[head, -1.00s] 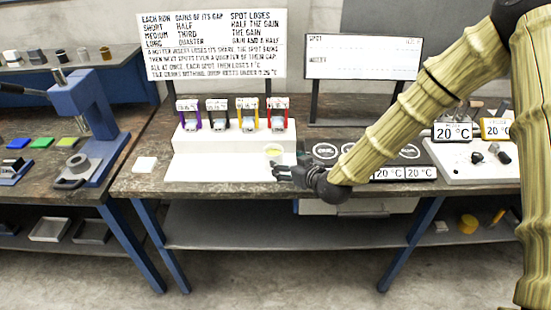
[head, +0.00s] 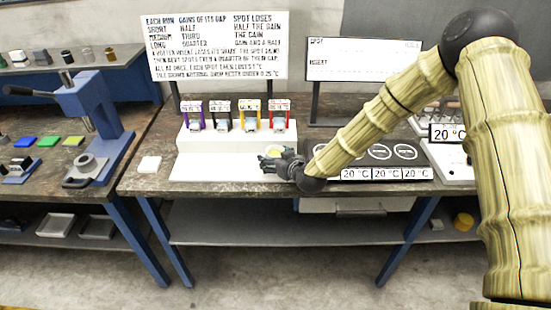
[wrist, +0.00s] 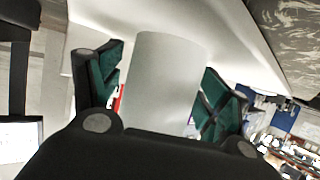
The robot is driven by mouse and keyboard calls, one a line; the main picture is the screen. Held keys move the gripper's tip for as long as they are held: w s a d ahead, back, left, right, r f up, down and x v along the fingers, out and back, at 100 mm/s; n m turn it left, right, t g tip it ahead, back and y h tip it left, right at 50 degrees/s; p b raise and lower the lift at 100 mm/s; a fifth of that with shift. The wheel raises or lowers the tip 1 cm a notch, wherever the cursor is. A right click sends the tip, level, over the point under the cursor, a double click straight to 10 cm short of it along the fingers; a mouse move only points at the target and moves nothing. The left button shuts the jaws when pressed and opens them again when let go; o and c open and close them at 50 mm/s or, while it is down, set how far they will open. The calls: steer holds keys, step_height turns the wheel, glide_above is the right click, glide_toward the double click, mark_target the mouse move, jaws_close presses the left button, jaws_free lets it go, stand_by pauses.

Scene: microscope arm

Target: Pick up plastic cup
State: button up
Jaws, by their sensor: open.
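The plastic cup fills the middle of the wrist view as a pale grey, smooth, slightly tapered cylinder (wrist: 165,80). My gripper (wrist: 158,88) is open, with one green-padded finger on each side of the cup. Gaps show beside the cup, mainly on the left, and I cannot tell whether either pad touches it. In the head view my gripper (head: 268,164) is low at the right end of the white stepped stand (head: 215,168). There the cup is mostly hidden by the gripper; a small yellowish patch shows just above the fingers.
Several coloured dispensers with tags (head: 222,115) stand on the stand's upper step. A black panel with round spots and 20 °C displays (head: 385,174) lies right of my gripper. A white square block (head: 149,164) and a blue press (head: 92,125) are left. A sign (head: 215,47) stands behind.

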steer(key=shift+w+a+f, duration=0.1)
steer(key=shift+w+a, duration=0.05)
steer(key=shift+w, duration=0.05)
steer(key=c, duration=1.1)
steer(key=shift+c, duration=0.2)
